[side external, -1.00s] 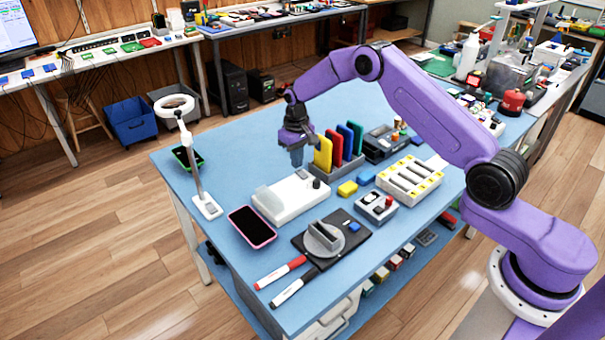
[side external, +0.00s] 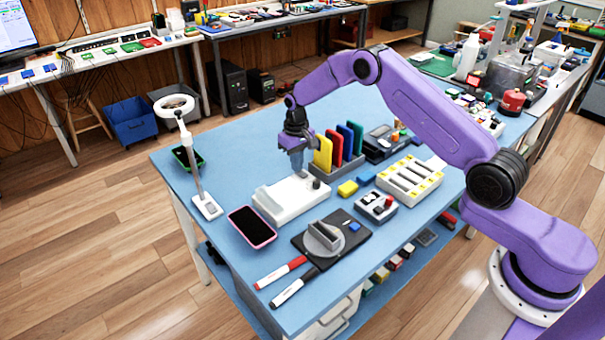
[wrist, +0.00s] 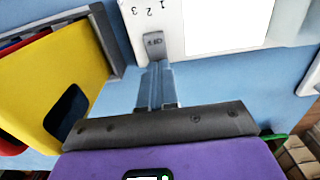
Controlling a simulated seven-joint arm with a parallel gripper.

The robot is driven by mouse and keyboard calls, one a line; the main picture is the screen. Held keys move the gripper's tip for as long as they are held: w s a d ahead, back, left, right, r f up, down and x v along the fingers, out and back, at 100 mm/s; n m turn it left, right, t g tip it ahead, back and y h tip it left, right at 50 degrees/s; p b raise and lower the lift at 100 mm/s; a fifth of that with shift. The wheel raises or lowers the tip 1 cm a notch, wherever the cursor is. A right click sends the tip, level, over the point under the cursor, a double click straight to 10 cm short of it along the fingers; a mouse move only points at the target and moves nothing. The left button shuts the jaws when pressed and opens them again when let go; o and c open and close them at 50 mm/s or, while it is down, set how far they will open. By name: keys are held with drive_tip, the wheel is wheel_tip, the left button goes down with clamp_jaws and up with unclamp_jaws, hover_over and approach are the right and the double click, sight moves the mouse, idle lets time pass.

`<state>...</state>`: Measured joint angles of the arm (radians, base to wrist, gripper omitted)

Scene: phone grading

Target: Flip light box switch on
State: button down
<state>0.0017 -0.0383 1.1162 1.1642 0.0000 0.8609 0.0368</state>
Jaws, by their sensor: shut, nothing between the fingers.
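The light box (side external: 285,209) is a white slab with a pale panel, lying on the blue table left of the middle. In the wrist view its white body (wrist: 190,12) fills the top. Its grey switch (wrist: 153,43) sits near the box's edge, with lettering on it that I cannot read surely. My gripper (side external: 297,170) points down over the box's far edge, with its fingers shut and empty. In the wrist view the fingertips (wrist: 157,66) are right beside the switch's near end; I cannot tell whether they touch it.
A rack of yellow, red, blue and green upright pieces (side external: 340,146) stands close to the right of my gripper. A pink-edged phone (side external: 252,227) and a ring lamp (side external: 175,103) are to the left. Bare table lies behind the box.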

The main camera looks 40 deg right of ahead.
wheel_tip(320, 180, up, 7)
idle(0.9)
drive_tip(key=s+a+r+n, duration=0.3)
drive_tip(key=s+a+r, duration=0.3)
drive_tip(key=s, duration=0.4)
drive_tip(key=s+a+r+n, duration=0.3)
drive_tip(key=s+a+r, duration=0.3)
drive_tip(key=s, duration=0.3)
drive_tip(key=s+d+n, duration=0.3)
drive_tip(key=s+d, duration=0.1)
drive_tip(key=s, duration=0.9)
drive_tip(key=s+d+r+n, duration=0.1)
drive_tip(key=s+d+n, duration=0.2)
drive_tip(key=s, duration=1.1)
drive_tip(key=shift+s+d+n, duration=0.25)
drive_tip(key=shift+d+n, duration=0.05)
drive_tip(key=shift+d, duration=0.45)
